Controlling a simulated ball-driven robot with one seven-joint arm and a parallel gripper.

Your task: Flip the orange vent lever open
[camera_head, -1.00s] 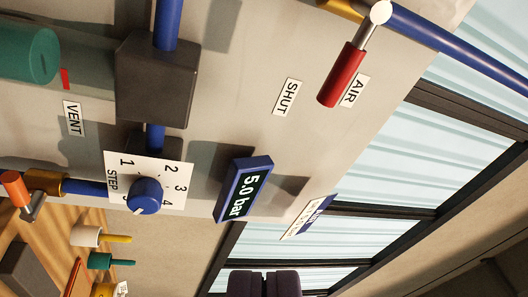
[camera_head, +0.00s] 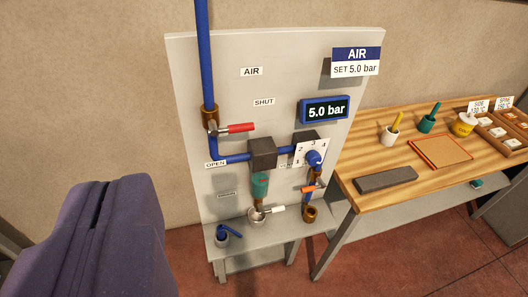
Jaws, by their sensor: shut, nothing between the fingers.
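The orange vent lever (camera_head: 313,188) is a small handle on the right-hand pipe of the grey panel (camera_head: 215,95). It sits below the blue step dial (camera_head: 314,158) and above a brass fitting (camera_head: 310,213), and lies roughly sideways. Its exact angle is hard to tell at this size. A label behind the dial plate is mostly hidden. My gripper (camera_head: 100,205) is dark purple, large at the lower left, shut and empty. In the picture it is left of the panel and well apart from the lever.
A red lever (camera_head: 240,127) and a white lever (camera_head: 279,209) are on the left pipes. The pressure display (camera_head: 325,110) reads 5.0 bar. A wooden bench (camera_head: 350,180) with cups and trays stands right of the panel. Red floor (camera_head: 190,277) shows in front.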

